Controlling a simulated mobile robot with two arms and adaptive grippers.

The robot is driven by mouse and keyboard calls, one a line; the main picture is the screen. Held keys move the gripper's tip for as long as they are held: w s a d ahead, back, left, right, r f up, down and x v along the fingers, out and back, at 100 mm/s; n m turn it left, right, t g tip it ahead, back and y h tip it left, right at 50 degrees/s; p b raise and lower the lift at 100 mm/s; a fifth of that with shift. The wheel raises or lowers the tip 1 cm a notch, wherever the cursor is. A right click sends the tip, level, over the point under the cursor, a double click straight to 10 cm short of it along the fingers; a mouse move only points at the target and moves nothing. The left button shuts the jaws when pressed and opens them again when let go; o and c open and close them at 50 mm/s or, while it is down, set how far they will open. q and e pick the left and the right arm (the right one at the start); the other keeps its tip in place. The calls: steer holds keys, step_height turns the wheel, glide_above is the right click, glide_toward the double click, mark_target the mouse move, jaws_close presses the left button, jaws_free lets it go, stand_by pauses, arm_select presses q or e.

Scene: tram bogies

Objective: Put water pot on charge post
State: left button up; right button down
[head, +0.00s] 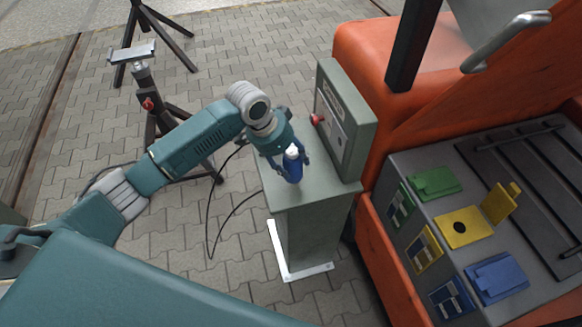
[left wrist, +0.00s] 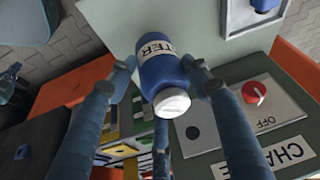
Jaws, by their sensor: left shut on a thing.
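The water pot (head: 293,171) is a small blue bottle with a white cap. It also shows in the left wrist view (left wrist: 160,72), with part of a "WATER" label. My left gripper (head: 290,164) is shut on its sides. The charge post (head: 307,235) is a grey-green pedestal with a flat top and an upright panel at its right. The panel has a red knob (left wrist: 254,92), with "OFF" and part of "CHARGE" readable in the left wrist view. The pot is over the left part of the post's top; I cannot tell whether it touches. My right gripper is not in view.
A large orange machine (head: 372,52) stands right of the post. Its grey box (head: 415,172) has green, yellow and blue flaps. A black tripod stand (head: 148,88) is at the upper left, and a black cable (head: 210,222) loops left of the post. Paving is open in front.

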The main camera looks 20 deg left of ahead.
mark_target(291, 170)
arm_select(q)
steer(key=shift+f, duration=1.85)
steer(key=shift+f, duration=0.1)
steer(key=o, duration=1.3)
steer(key=shift+c, duration=0.2)
steer(key=v, duration=1.2)
steer(key=shift+b, duration=0.4)
